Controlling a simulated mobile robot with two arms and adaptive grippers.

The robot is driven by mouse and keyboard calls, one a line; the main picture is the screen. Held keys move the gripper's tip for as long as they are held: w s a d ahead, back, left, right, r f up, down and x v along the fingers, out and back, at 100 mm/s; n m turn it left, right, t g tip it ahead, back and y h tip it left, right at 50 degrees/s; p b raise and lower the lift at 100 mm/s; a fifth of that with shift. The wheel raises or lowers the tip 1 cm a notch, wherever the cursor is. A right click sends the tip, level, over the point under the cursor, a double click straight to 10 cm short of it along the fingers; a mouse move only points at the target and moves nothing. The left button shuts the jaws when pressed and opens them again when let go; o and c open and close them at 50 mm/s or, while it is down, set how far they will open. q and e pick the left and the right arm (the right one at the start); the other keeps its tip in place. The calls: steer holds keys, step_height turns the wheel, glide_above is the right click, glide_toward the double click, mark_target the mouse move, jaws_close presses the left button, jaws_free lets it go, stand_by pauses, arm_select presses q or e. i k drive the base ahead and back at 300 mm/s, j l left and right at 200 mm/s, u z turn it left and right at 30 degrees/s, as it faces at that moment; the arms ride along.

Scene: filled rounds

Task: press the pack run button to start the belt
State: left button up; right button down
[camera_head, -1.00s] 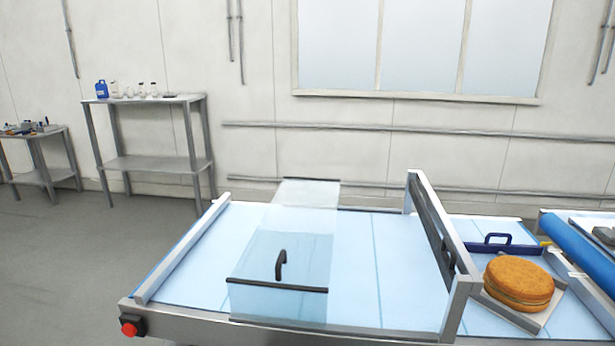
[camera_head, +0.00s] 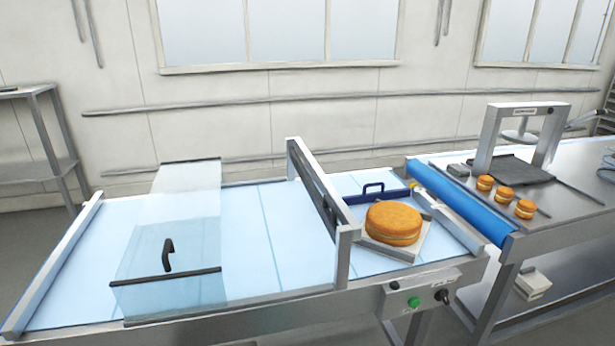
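A control box (camera_head: 420,297) is fixed to the front side of the belt frame, below the large round cake. It carries a green button (camera_head: 414,302) and a dark knob (camera_head: 441,295); its labels are too small to read. The light blue belt (camera_head: 290,225) runs under a metal gate frame (camera_head: 322,190). A large golden filled round (camera_head: 393,223) sits on a pale square board (camera_head: 408,250) on the belt, right of the gate. Neither of my grippers is in view.
A clear guard with a black handle (camera_head: 168,255) covers part of the belt at left. At right, a steel table (camera_head: 570,215) holds a blue roll (camera_head: 458,202), small filled rounds (camera_head: 504,194) and a press frame (camera_head: 523,112).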

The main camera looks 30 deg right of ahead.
mark_target(414, 302)
steer(key=z, duration=1.65)
